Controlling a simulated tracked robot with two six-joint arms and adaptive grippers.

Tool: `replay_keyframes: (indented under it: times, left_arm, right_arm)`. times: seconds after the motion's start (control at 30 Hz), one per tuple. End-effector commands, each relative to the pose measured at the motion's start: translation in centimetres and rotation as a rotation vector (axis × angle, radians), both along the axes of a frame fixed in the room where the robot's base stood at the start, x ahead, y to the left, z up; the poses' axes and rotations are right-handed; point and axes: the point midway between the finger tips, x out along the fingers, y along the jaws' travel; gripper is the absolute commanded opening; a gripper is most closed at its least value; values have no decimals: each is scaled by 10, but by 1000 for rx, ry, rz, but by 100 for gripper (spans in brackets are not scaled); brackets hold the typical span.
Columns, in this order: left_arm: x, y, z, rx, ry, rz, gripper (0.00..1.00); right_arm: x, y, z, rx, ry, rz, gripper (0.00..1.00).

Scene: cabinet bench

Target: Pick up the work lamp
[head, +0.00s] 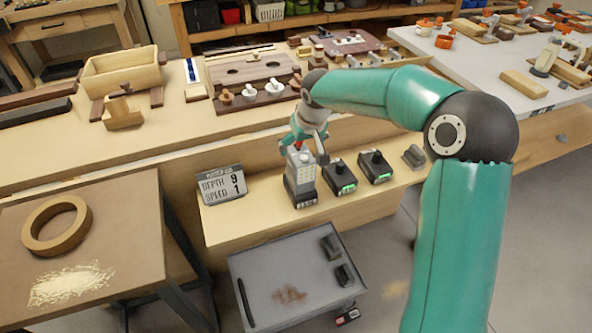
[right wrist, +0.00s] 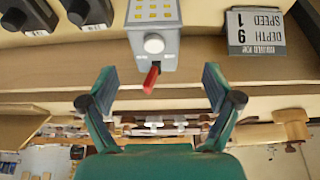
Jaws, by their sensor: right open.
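The work lamp (head: 300,180) is a grey box with a grid of yellow lights, standing upright on the lower wooden shelf. In the right wrist view the lamp (right wrist: 154,35) shows its yellow lights, a round pale knob and a red lever at its end. My right gripper (head: 307,138) is directly over the lamp's top in the head view and hides part of it. In the right wrist view its two fingers (right wrist: 158,90) are spread apart, with the red lever near the gap between them. Nothing is held. My left gripper is not in view.
A depth and speed display (head: 222,185) stands left of the lamp. Black blocks with green lights (head: 340,177) stand close on its right. The bench top (head: 100,150) rises behind, with wooden parts. A grey cart (head: 262,268) stands below the shelf.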

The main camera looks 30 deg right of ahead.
Motion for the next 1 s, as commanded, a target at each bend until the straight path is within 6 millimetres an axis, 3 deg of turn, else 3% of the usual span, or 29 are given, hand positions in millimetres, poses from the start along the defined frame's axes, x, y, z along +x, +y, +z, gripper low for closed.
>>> replay_keyframes:
  times: [0.27, 0.6, 0.87, 1.0]
  left_arm:
    - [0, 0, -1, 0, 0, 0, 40]
    - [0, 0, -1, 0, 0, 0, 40]
    - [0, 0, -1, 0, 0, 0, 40]
    - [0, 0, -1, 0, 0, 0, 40]
  right_arm:
    - [7, -3, -18, 0, 2, 0, 90]
    - [22, -10, -57, 1, 0, 1, 90]
    - [23, -10, -59, 0, -1, 2, 90]
    - [23, -9, -59, 1, -1, 3, 68]
